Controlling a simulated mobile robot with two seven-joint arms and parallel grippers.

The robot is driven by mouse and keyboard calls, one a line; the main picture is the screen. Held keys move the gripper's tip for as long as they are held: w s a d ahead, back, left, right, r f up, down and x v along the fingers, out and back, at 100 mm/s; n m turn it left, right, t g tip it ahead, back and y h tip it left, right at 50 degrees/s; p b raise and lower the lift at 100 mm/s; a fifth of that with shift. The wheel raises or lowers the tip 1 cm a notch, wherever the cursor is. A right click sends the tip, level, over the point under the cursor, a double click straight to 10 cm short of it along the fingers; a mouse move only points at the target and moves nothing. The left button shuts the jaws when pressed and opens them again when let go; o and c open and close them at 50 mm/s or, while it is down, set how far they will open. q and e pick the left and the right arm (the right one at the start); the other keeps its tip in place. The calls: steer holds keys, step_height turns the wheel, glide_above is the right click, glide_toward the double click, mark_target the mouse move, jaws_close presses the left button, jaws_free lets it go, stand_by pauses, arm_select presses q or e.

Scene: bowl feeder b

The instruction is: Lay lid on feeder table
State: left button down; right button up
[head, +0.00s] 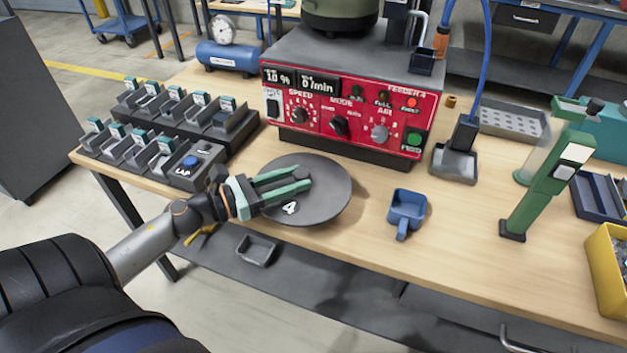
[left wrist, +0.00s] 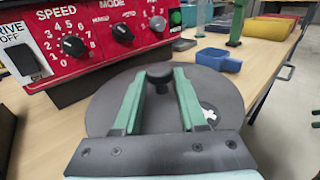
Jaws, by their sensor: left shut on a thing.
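The lid (head: 325,205) is a flat dark grey disc with a white "4" near its rim. It is level, over the front part of the wooden feeder table (head: 455,255), in front of the red feeder. I cannot tell whether its underside touches the wood. My left gripper (head: 305,181) is shut on the lid's dark round knob, which shows between the green fingertips in the left wrist view (left wrist: 158,74). The lid (left wrist: 205,85) spreads out beneath the fingers there. My right gripper is in neither view.
The red feeder control box (head: 345,112) stands just behind the lid. A black rack (head: 185,115) of small bins is to the left, and a blue scoop (head: 406,207) to the right. A green stand (head: 540,185) and yellow bin (head: 607,270) are farther right. Bare wood lies around the scoop.

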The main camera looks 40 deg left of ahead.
mark_target(323, 178)
arm_select(q)
steer(key=x, duration=0.4)
steer(key=shift+w+r, duration=0.15)
step_height(323, 178, down, 3)
steer(key=shift+r+b, duration=0.1)
steer(key=shift+b, duration=0.3)
steer(key=shift+f, duration=0.4)
steer(key=shift+f+b, duration=0.65)
steer(key=shift+r, duration=0.1)
steer(key=shift+c, duration=2.3)
jaws_free()
